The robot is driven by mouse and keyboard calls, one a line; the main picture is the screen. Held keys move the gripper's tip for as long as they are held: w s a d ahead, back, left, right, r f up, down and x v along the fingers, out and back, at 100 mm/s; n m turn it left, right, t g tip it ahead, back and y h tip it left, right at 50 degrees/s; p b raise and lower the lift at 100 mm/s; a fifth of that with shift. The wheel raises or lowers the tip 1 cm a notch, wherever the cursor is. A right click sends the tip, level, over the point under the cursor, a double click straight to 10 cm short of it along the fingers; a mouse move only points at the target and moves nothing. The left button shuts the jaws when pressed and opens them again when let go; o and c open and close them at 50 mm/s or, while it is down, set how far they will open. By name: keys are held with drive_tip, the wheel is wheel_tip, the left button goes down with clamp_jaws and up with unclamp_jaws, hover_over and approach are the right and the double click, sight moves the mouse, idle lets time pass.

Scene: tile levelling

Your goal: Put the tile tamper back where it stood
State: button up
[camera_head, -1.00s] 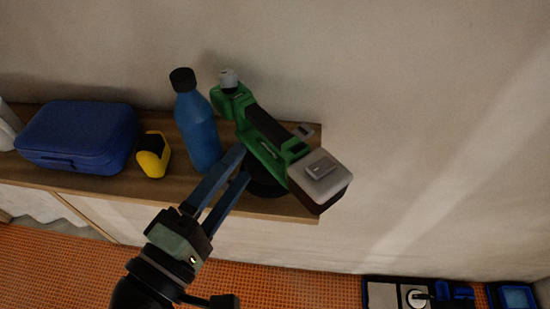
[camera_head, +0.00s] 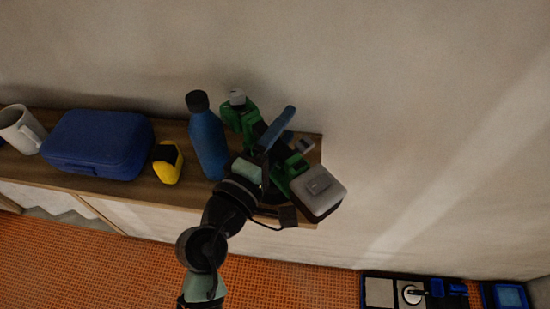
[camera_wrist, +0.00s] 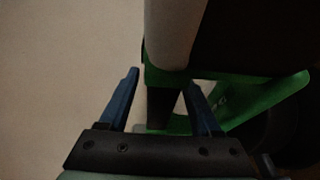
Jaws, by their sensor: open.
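The tile tamper (camera_head: 241,119), a green tool with a dark grip and a grey block at its right end, is on the right end of the wooden shelf. In the wrist view, my gripper (camera_wrist: 160,92) is open, with a blue finger on each side of a dark bar of the tamper (camera_wrist: 265,98). Whether a finger touches it, I cannot tell. The tamper's underside is hidden.
On the shelf (camera_head: 140,190), a blue bottle (camera_head: 208,140) stands close left of the tamper. Further left are a yellow-and-black item (camera_head: 168,163), a blue case (camera_head: 98,145) and a white mug (camera_head: 20,130). Blue trays (camera_head: 510,297) lie on the orange floor at lower right.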

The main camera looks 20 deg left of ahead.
drive_tip(key=shift+c, duration=0.3)
clamp_jaws()
idle(1.1)
drive_tip(key=shift+r, duration=0.25)
